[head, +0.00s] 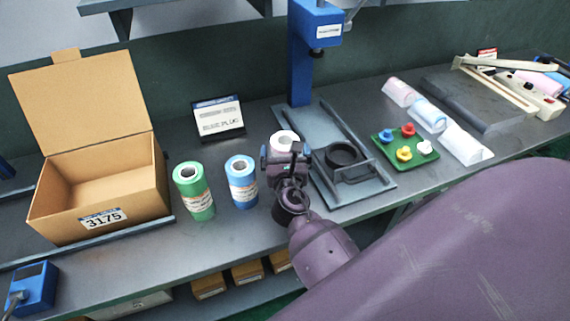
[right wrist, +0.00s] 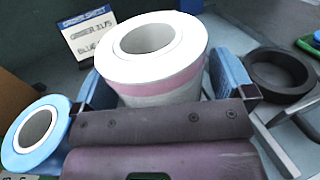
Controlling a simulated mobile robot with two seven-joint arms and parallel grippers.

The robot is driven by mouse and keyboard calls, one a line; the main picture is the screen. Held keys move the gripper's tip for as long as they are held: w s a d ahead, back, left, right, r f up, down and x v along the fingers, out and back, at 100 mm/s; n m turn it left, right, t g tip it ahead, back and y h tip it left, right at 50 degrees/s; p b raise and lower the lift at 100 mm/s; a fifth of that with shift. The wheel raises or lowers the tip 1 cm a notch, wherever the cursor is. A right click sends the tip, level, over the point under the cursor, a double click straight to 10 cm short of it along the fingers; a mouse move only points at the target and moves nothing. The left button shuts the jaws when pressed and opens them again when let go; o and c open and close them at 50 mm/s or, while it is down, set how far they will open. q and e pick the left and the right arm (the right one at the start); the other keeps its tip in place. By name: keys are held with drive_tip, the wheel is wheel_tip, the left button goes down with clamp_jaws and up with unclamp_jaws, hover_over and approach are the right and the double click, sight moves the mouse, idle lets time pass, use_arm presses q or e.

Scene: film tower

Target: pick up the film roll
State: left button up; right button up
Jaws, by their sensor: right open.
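A white and pink film roll (head: 283,138) stands upright on the bench, mostly hidden behind my right gripper (head: 283,155) in the head view. In the right wrist view the roll (right wrist: 165,88) is between the two blue-padded fingers of my right gripper (right wrist: 165,75). The gripper is open, with one finger on each side of the roll; whether either pad touches it is unclear. A blue film roll (head: 241,183) and a green one (head: 193,192) stand upright to its left. The blue roll also shows in the right wrist view (right wrist: 22,158). My left gripper is out of view.
An open cardboard box (head: 70,221) stands at the left and a sign (head: 218,120) behind the rolls. A blue post stand (head: 301,75) with a black ring (head: 343,172) is close on the right. Farther right are a green tray (head: 390,165) and several wrapped rolls.

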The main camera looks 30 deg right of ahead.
drive_tip(key=c, duration=1.3)
